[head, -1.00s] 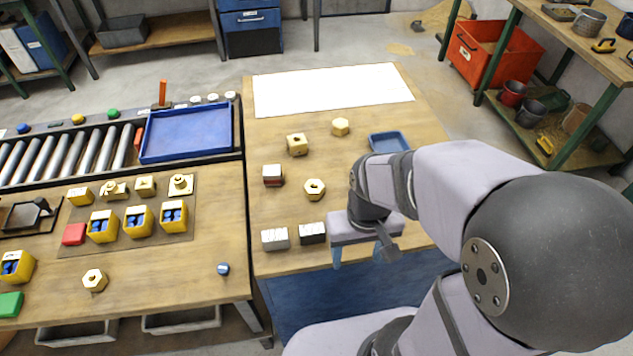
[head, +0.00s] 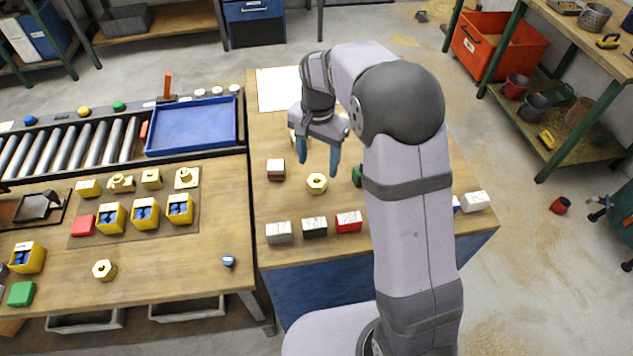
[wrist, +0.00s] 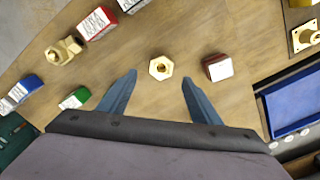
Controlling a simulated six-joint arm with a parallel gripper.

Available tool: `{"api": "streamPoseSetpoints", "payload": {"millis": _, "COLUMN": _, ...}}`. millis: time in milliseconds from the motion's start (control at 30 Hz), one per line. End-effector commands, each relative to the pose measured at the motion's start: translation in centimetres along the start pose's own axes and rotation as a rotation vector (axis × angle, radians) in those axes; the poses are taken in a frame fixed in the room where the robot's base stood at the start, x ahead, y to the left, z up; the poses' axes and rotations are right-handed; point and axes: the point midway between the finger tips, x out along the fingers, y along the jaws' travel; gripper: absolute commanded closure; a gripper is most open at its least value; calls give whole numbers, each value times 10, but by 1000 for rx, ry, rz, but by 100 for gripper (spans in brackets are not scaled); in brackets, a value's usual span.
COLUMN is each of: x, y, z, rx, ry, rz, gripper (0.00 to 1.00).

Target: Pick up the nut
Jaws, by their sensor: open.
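A brass hexagonal nut (head: 317,183) with a round hole lies flat on the right-hand wooden table. It also shows in the wrist view (wrist: 161,68), just past the fingertips and between their lines. My gripper (head: 318,158) is open and empty, with its blue fingers pointing down above the table near the nut. Both fingers show in the wrist view (wrist: 159,80), one on each side, apart from the nut. A similar hexagonal brass piece (head: 104,270) lies on the left-hand table.
A dark red block with a pale top (head: 276,169) lies left of the nut. A green block (head: 357,175) lies to its right, partly hidden by my arm. Grey, black and red blocks (head: 349,222) line the front edge. A blue tray (head: 191,126) stands at left.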

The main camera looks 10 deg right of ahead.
Motion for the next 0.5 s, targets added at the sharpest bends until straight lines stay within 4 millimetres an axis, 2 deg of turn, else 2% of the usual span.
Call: {"api": "streamPoseSetpoints", "payload": {"millis": 500, "x": 22, "y": 0, "z": 0, "rx": 0, "ry": 0, "rz": 0, "gripper": 42}}
